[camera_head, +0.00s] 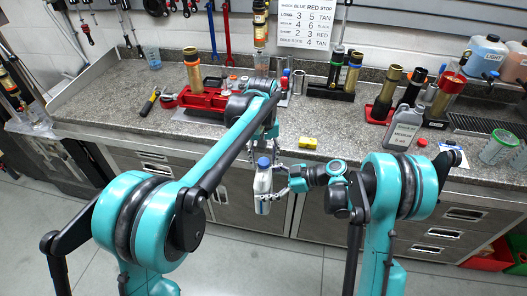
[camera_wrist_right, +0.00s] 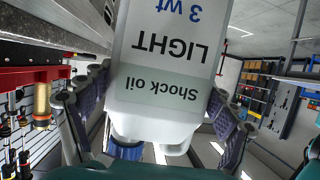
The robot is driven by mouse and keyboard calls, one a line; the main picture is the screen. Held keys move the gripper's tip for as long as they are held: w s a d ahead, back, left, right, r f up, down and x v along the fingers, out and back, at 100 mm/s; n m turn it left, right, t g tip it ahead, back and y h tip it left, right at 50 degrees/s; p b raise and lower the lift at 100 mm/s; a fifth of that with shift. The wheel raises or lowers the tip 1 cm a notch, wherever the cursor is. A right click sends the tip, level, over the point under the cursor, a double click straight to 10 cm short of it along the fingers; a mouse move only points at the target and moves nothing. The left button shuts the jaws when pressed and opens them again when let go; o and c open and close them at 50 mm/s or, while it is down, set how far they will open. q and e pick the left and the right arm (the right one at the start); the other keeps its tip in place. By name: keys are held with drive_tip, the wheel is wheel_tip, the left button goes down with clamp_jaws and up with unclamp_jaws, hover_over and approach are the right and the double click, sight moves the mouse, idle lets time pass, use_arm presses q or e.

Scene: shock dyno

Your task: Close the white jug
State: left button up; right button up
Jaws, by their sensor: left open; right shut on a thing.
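The white jug (camera_head: 263,183), labelled "Shock oil LIGHT 3 wt", is held in front of the counter edge, above the floor. It looks about upright in the head view. My right gripper (camera_head: 275,187) is shut around its body, with fingers on both sides in the right wrist view. A blue cap (camera_head: 263,162) sits at the jug's mouth and also shows in the right wrist view (camera_wrist_right: 126,150); I cannot tell how tightly it is seated. My left gripper (camera_head: 263,142) is open and points down just above the cap; its fingertips are small and partly hidden.
Shock parts stand in racks at the back. Drawers (camera_head: 235,195) are close behind the held jug.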

use_arm(q)
drive_tip(key=shift+f, duration=0.1)
clamp_jaws()
drive_tip(key=shift+o, duration=0.8)
unclamp_jaws()
wheel_tip(320, 180, up, 12)
drive_tip(key=shift+a, duration=0.1)
